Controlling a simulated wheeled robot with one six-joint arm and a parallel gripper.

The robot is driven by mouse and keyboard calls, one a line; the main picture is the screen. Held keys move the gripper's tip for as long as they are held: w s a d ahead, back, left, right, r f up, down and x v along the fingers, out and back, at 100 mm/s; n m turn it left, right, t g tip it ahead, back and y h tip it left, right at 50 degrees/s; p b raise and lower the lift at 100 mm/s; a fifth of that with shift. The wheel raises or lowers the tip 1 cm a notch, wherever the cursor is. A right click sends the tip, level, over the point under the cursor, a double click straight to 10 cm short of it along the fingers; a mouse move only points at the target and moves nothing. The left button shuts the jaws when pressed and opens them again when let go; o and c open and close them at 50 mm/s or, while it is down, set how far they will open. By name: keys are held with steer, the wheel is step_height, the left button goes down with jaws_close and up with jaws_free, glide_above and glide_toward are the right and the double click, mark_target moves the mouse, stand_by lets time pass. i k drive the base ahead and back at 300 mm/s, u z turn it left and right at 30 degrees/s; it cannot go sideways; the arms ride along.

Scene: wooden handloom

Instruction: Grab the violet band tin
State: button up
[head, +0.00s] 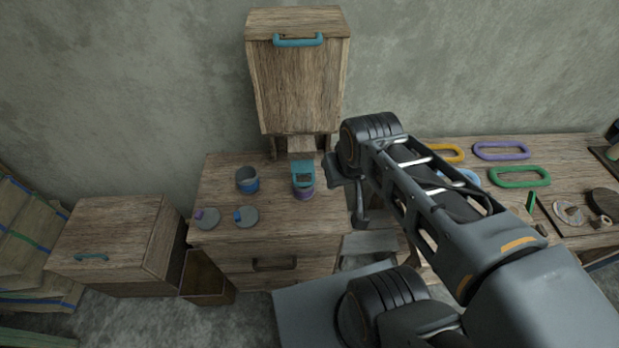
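The violet band tin (303,194) stands on the wooden cabinet top, directly under a teal spout (302,172) of the tall wooden box. The spout hides much of its upper part, and only the violet lower side shows clearly. My gripper (357,208) is to the right of the tin, apart from it, with dark finger parts pointing down. My arm and wrist hide part of it, so its opening is unclear. No object shows in it.
A blue band tin (248,182) stands left of the violet one. In front lie a lid with a violet knob (207,217) and a lid with a blue knob (246,217). The tall box (299,85) rises behind. A bench with coloured loops (519,177) is at right.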

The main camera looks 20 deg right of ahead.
mark_target(300, 192)
steer(key=u, duration=0.15)
steer(key=k, duration=0.95)
steer(key=u, duration=1.65)
steer(key=i, duration=1.45)
steer(key=z, duration=1.4)
